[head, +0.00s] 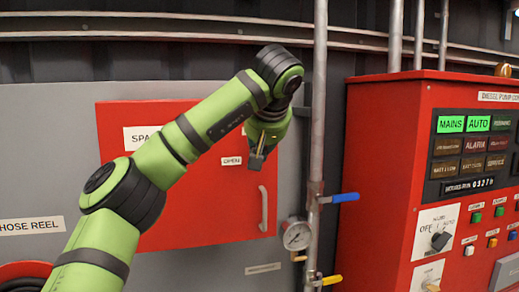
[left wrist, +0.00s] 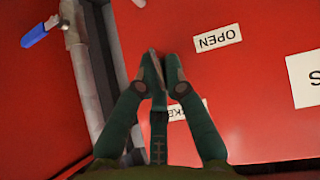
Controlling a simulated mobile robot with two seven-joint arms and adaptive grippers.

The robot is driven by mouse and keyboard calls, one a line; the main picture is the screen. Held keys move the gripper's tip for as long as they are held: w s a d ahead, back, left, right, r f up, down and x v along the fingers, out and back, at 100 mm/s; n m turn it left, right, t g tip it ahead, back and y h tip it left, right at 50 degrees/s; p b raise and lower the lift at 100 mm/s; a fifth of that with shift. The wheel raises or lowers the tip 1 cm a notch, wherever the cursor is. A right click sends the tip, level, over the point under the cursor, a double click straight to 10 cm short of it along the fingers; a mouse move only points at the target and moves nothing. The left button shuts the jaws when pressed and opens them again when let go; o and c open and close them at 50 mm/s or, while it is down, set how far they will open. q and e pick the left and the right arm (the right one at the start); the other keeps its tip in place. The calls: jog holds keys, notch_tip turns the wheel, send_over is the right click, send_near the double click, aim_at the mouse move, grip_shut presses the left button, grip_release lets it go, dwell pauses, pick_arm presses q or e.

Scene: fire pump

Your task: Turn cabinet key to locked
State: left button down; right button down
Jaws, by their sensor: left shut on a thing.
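The red cabinet (head: 205,205) hangs on the grey panel, with a white OPEN label (head: 231,161) on its door. My left gripper (head: 257,160) is at the door's upper right, just right of that label. In the left wrist view, my left gripper (left wrist: 160,62) is shut on the cabinet key, which its fingers almost wholly hide; its turn angle cannot be read. The OPEN label (left wrist: 217,38) appears upside down to the right of the fingertips. My right gripper is out of view.
A grey door handle (head: 263,208) is below the gripper. A vertical pipe (head: 317,120) with a blue-handled valve (head: 345,197) and a gauge (head: 296,235) stands just right. A red pump controller (head: 385,180) fills the right side.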

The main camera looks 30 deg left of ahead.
pick_arm(q)
jog(key=shift+y, duration=0.3)
jog(key=shift+m+g, duration=0.3)
jog(key=shift+g, duration=0.1)
jog(key=c, duration=1.6)
grip_release()
jog(key=shift+w, duration=0.1)
jog(key=v, duration=1.2)
jog(key=shift+f, duration=0.1)
